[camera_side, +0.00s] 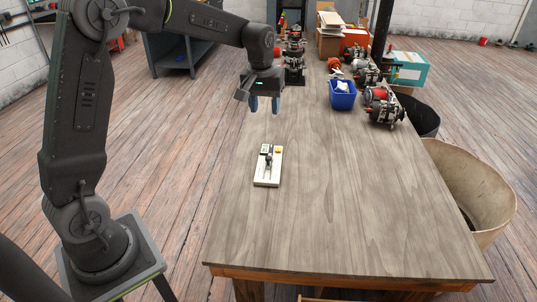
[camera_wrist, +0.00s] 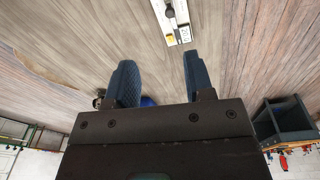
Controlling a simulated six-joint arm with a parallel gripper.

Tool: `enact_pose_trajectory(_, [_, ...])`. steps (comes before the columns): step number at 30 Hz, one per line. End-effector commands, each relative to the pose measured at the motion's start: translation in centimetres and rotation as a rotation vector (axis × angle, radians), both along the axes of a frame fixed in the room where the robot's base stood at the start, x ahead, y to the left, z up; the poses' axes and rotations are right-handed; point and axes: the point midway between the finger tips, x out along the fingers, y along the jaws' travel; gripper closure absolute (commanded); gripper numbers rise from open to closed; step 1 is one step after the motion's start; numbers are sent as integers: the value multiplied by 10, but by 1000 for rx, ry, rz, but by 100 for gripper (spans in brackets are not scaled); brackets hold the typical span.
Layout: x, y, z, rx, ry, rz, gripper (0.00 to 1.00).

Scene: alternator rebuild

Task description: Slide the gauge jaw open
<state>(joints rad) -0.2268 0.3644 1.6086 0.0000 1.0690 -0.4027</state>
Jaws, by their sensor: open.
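The gauge (camera_side: 268,165) is a small pale block with a dark jaw part and a small display on top. It lies flat on the wooden table near its left edge. In the wrist view the gauge (camera_wrist: 172,22) is at the top, cut off by the frame edge. My gripper (camera_side: 264,108) hangs above the table, behind the gauge and apart from it. Its two blue fingers also show in the wrist view (camera_wrist: 158,80), spread with nothing between them. The gauge is too small to tell how far its jaw is open.
On the wooden table (camera_side: 330,220), a blue bin (camera_side: 342,95) with white contents stands at the back right, beside alternators (camera_side: 383,105) and a teal box (camera_side: 408,68). Cardboard boxes (camera_side: 331,35) stand at the far end. The front of the table is clear.

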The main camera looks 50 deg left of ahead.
Motion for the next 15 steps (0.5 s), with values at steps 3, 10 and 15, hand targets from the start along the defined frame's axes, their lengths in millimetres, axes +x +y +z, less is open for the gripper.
enact_pose_trajectory(3, [25, 21, -34, -16, 51, 78, 52])
enact_pose_trajectory(10, [44, 39, -67, -30, 93, 152, 52])
enact_pose_trajectory(15, [45, 40, -80, -31, 98, 158, 52])
